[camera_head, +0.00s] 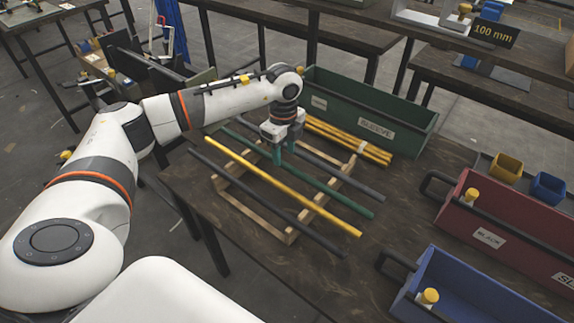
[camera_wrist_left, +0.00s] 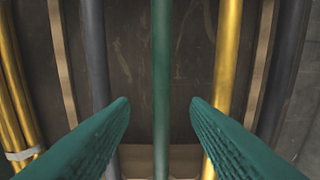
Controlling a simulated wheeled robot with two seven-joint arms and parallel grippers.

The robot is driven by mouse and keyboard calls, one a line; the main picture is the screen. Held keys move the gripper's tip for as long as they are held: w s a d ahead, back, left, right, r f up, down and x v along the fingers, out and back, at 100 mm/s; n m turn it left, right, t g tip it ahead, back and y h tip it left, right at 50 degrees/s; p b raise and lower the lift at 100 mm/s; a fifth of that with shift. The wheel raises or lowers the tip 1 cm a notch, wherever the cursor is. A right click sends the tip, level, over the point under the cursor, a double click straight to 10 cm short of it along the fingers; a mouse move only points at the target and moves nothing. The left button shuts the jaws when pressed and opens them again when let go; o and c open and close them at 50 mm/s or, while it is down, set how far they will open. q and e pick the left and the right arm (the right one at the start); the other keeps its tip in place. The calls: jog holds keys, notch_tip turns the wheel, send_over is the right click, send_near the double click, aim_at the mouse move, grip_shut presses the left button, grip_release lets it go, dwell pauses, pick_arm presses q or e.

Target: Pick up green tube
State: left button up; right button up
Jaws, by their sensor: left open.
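The green tube (camera_head: 335,191) lies across a wooden rack (camera_head: 322,196) on the dark table, between a yellow tube (camera_head: 300,199) and a dark grey tube (camera_head: 345,177). My left gripper (camera_head: 283,157) is above the green tube and points down, with green fingers. In the left wrist view the fingers (camera_wrist_left: 160,112) are apart, with the green tube (camera_wrist_left: 161,60) running lengthwise between them, a gap on each side. I cannot tell how far the fingertips are above it. The right gripper is not in view.
Another dark tube (camera_head: 262,204) lies on the rack's near side. A bundle of yellow tubes (camera_head: 345,139) lies beside a green bin (camera_head: 400,120). A red bin (camera_head: 515,240) and a blue bin (camera_head: 470,290) stand at the right.

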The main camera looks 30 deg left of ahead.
aim_at(283, 162)
pick_arm(q)
jog(key=shift+f, duration=1.55)
jog(key=shift+c, duration=0.5)
jog(key=shift+r, duration=0.1)
grip_shut()
